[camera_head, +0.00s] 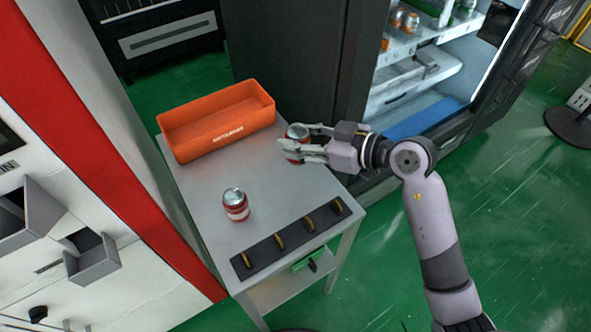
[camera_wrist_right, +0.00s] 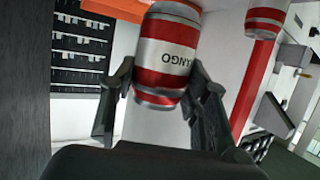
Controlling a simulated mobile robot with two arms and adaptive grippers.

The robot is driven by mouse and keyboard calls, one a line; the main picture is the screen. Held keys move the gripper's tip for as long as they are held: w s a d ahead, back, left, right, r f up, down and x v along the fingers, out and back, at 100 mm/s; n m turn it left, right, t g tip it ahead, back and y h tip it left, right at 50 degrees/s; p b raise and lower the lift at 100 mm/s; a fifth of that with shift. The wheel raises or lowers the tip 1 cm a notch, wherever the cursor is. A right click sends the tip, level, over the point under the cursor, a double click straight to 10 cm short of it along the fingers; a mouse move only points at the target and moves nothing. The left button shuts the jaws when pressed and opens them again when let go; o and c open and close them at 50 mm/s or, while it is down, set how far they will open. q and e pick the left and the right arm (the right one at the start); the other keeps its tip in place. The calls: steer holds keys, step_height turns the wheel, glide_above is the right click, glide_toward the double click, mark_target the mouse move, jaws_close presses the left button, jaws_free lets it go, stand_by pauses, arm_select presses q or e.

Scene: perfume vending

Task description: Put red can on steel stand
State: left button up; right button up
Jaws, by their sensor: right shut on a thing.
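My right gripper (camera_head: 310,147) is shut on a red and silver can (camera_head: 297,133) at the right edge of the steel stand (camera_head: 195,185). I cannot tell whether the held can touches the stand top. My left gripper is not in view.
An orange bin (camera_head: 218,128) stands at the back of the stand. A dark strip with several brass-coloured pieces (camera_head: 262,253) lies along the front edge. An open fridge (camera_head: 425,75) with cans stands behind my right arm. A red and white machine (camera_head: 90,150) is at left.

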step_height(320, 180, down, 6)
steer(key=shift+r+b, duration=0.1)
steer(key=shift+b, duration=0.3)
step_height(320, 180, down, 4)
steer(key=shift+f+b, duration=0.25)
steer(key=shift+b, duration=0.2)
steer(key=o, duration=1.3)
steer(key=shift+f, duration=0.1)
steer(key=v, duration=1.2)
